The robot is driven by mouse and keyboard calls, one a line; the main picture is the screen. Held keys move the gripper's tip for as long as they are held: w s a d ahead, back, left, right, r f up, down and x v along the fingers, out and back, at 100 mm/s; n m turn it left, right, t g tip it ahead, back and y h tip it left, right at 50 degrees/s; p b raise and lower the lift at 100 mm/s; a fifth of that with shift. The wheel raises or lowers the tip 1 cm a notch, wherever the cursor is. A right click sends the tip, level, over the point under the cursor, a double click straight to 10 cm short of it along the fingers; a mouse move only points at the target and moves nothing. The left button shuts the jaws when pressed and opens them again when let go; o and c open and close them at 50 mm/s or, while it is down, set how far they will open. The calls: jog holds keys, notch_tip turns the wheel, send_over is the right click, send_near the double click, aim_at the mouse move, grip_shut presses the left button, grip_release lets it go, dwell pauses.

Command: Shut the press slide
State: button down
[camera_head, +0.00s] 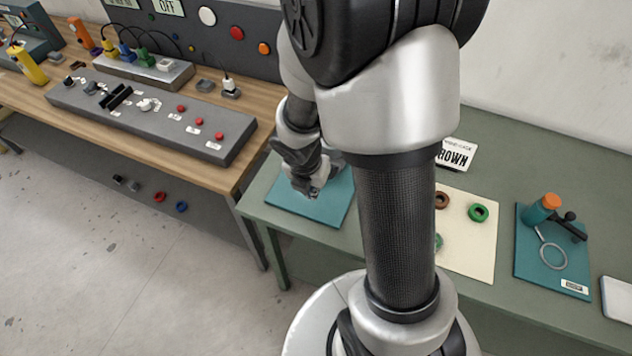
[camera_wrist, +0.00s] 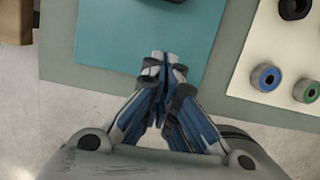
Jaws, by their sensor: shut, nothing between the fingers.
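I cannot pick out a press slide for certain in either view; my arm hides part of the green bench. My gripper (camera_head: 313,192) is shut and empty, pointing down over a teal mat (camera_head: 325,211) at the bench's left end. In the wrist view the fingertips of my gripper (camera_wrist: 166,58) are together above the teal mat (camera_wrist: 115,40).
A cream sheet (camera_head: 470,262) with coloured rings, including a green ring (camera_head: 478,212), lies right of my arm. Further right, a teal board (camera_head: 530,277) carries an orange-topped cylinder (camera_head: 541,208) and a metal ring. A wooden bench (camera_head: 225,168) with a control panel (camera_head: 150,118) stands left.

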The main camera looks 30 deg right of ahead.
aim_at(317, 202)
jog(key=b+x, duration=0.4)
jog(key=x, duration=0.3)
jog(key=shift+f+b, duration=0.3)
jog(key=shift+w+d+r+p, duration=0.2)
jog(key=shift+w+d+p, duration=0.15)
jog(key=shift+w+d, duration=0.2)
jog(key=shift+w+d+r+p, duration=0.25)
jog(key=shift+w+d, duration=0.2)
jog(key=shift+d, duration=0.25)
jog(key=shift+w+d, duration=0.25)
jog(key=shift+d, duration=0.1)
jog(key=shift+w+d, duration=0.1)
jog(key=shift+w+d+r+p, duration=0.15)
jog(key=shift+w+d+p, duration=0.35)
jog(key=shift+p, duration=0.6)
jog(key=shift+w+d, duration=0.25)
jog(key=shift+d, duration=0.15)
